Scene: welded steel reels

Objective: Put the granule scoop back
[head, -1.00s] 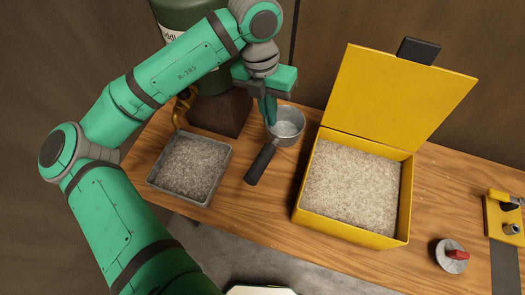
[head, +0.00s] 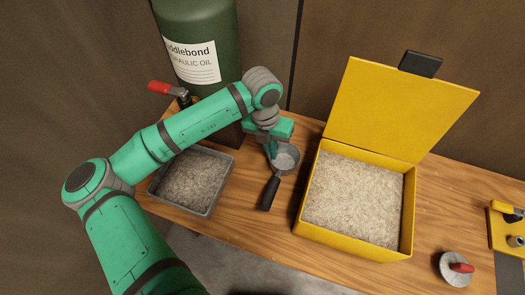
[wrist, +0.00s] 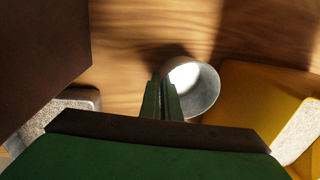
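The granule scoop, a grey metal cup (head: 287,160) with a dark handle (head: 269,193), is between the grey tray and the yellow box in the head view. My gripper (head: 271,150) is at the left side of the cup, and its fingers look closed on the cup's wall. In the wrist view the fingers (wrist: 161,100) stand close together at the left edge of the cup (wrist: 203,85). I cannot tell whether the scoop touches the table. The yellow box (head: 408,215) has its lid open and is filled with pale granules. The grey tray (head: 228,177) also holds granules.
A green oil drum (head: 193,20) stands at the back left, with a red-handled valve (head: 160,87) near it. A grey disc with a red knob (head: 455,268) and a yellow fixture (head: 507,228) are at the right. The wooden table (head: 235,225) is bare around the scoop.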

